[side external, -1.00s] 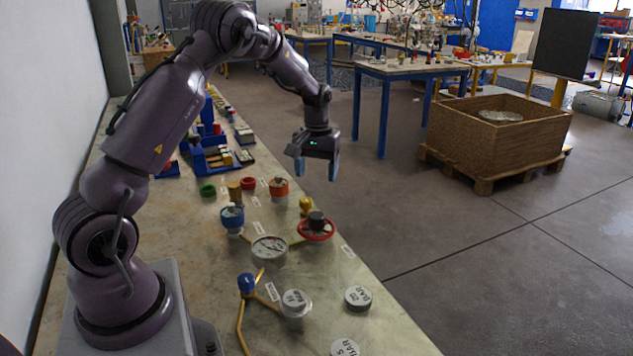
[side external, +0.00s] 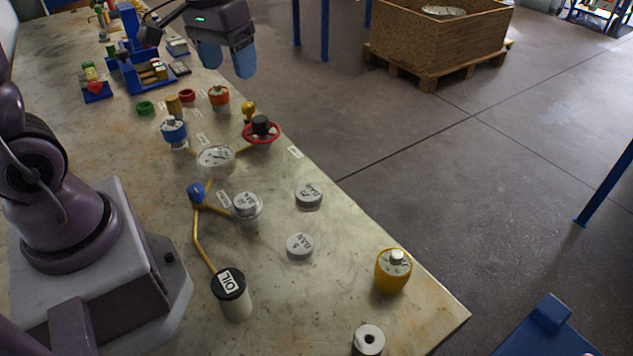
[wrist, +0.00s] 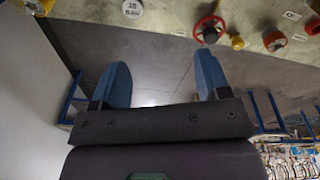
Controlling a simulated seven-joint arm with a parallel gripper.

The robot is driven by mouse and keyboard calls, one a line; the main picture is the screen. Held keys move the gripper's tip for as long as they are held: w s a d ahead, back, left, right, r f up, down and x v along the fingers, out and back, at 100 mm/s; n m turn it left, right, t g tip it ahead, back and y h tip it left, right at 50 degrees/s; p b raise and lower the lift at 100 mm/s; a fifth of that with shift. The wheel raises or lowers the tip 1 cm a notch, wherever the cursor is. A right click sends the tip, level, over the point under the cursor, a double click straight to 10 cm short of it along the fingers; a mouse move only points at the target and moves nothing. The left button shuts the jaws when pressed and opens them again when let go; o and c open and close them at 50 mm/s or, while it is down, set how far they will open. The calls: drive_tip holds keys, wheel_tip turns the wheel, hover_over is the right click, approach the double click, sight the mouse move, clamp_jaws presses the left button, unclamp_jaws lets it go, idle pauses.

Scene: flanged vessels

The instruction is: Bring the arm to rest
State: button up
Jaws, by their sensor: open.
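My gripper (side external: 227,62) hangs open and empty at the top of the side external view, above the far part of the bench near its right edge. Its two blue fingers stand apart. In the wrist view the fingers (wrist: 162,82) are also apart, with only floor between them. An orange-topped vessel (side external: 219,97) stands below the gripper in the side view. A red handwheel (side external: 261,131) with a black knob is closer to the camera. Most of my arm is outside the side view.
The bench (side external: 350,260) carries a gauge (side external: 216,158), a blue valve (side external: 196,192) on yellow pipes, an OIL canister (side external: 231,293), a yellow pot (side external: 393,269) and several round weights. Blue racks (side external: 140,70) stand at the back. A wooden crate (side external: 440,40) sits on the floor beyond.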

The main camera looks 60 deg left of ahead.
drive_tip(key=s+d+r+m+t, duration=0.4)
drive_tip(key=s+d+r, duration=0.2)
drive_tip(key=s+d, duration=0.3)
drive_tip(key=shift+s+r, duration=0.2)
drive_tip(key=shift+s, duration=0.15)
